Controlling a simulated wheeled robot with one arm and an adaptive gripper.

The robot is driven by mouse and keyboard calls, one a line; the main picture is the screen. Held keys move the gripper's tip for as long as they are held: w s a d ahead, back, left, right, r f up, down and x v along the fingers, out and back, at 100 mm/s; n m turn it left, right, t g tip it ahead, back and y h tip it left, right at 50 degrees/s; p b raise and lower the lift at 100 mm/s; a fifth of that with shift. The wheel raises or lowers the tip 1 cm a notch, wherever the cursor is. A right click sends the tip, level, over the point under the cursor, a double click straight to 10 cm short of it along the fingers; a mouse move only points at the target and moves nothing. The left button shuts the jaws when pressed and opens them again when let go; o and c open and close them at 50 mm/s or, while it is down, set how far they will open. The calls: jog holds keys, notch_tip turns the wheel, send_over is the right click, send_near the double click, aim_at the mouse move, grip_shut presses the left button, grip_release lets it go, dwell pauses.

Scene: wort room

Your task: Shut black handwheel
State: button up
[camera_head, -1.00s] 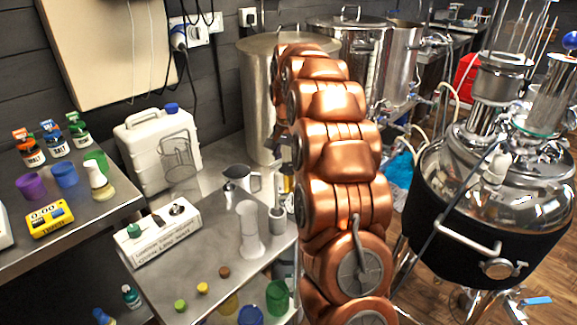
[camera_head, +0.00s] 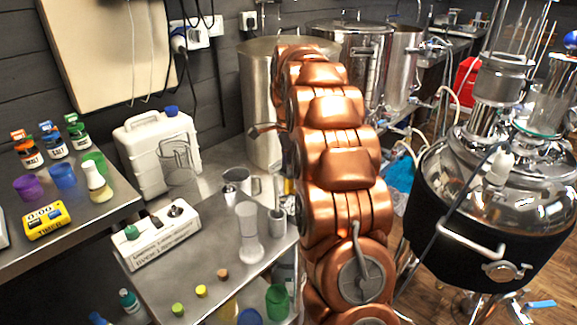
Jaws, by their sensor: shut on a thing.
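My copper-coloured arm rises through the middle of the view and reaches away towards the metal vessels by the wall. Its far end, with my gripper, is hidden behind its own links. I cannot make out the black handwheel; that spot is also covered by the arm. A small dark piece with a reddish tip (camera_head: 263,131) sticks out left of the arm, in front of the tall steel cylinder (camera_head: 258,90). I cannot tell whether it belongs to my gripper or to a fitting there.
A steel bench on the left bears a white canister (camera_head: 158,152), a labelled control box (camera_head: 160,232), a jug (camera_head: 240,181) and small cups. A black-jacketed kettle (camera_head: 475,235) stands close on the right. A lidded steel pot (camera_head: 355,55) stands behind the arm.

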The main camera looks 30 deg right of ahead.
jog(key=shift+r+m, duration=0.1)
jog(key=shift+m, duration=0.8)
jog(key=o, duration=1.2)
jog(key=shift+c, duration=0.2)
jog(key=shift+r, duration=3.7)
